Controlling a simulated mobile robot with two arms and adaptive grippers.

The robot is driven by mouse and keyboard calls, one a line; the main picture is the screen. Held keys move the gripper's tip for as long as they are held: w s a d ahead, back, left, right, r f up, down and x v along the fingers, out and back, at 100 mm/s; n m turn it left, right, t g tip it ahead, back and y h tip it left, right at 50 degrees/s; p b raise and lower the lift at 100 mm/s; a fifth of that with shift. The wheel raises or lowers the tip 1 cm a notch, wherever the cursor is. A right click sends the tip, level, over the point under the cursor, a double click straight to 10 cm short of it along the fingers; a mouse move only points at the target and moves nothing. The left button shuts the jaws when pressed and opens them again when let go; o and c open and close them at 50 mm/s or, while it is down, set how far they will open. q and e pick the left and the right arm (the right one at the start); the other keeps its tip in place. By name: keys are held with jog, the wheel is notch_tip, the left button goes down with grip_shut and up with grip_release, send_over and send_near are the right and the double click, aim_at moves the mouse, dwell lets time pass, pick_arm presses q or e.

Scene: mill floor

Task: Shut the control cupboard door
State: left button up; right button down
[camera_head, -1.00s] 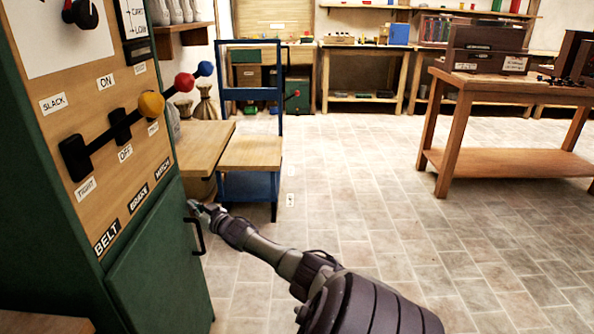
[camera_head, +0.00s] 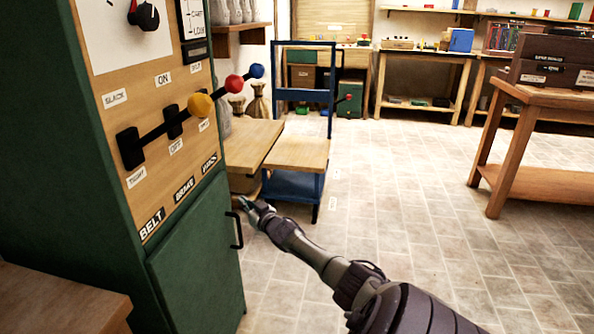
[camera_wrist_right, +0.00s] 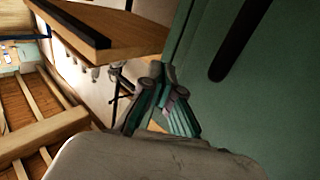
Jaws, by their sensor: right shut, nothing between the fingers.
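The control cupboard (camera_head: 120,160) is a tall green cabinet at the left, with a wooden lever panel above its door. Its green door (camera_head: 200,262) has a black bar handle (camera_head: 238,230) near its right edge. The door looks nearly in line with the cupboard front; I cannot tell whether a small gap is left. My right gripper (camera_head: 247,205) is shut and empty, just beyond the door's right edge, near the handle's top. In the right wrist view the fingers (camera_wrist_right: 163,108) are beside the green door (camera_wrist_right: 285,90), with the dark handle (camera_wrist_right: 240,40) at upper right. My left gripper is out of view.
Levers with yellow, red and blue knobs (camera_head: 200,105) stick out above the door. A blue-framed cart (camera_head: 300,155) with a wooden top stands behind my right gripper. A wooden surface (camera_head: 60,300) is at lower left. Tiled floor (camera_head: 410,200) is open to the right.

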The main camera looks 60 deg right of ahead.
pick_arm(q)
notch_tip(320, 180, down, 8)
jog(key=p, duration=0.2)
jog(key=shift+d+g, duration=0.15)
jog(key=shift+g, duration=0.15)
pick_arm(e)
jog(key=s+d, duration=0.4)
jog(key=s, duration=0.6)
jog(key=shift+f, duration=0.15)
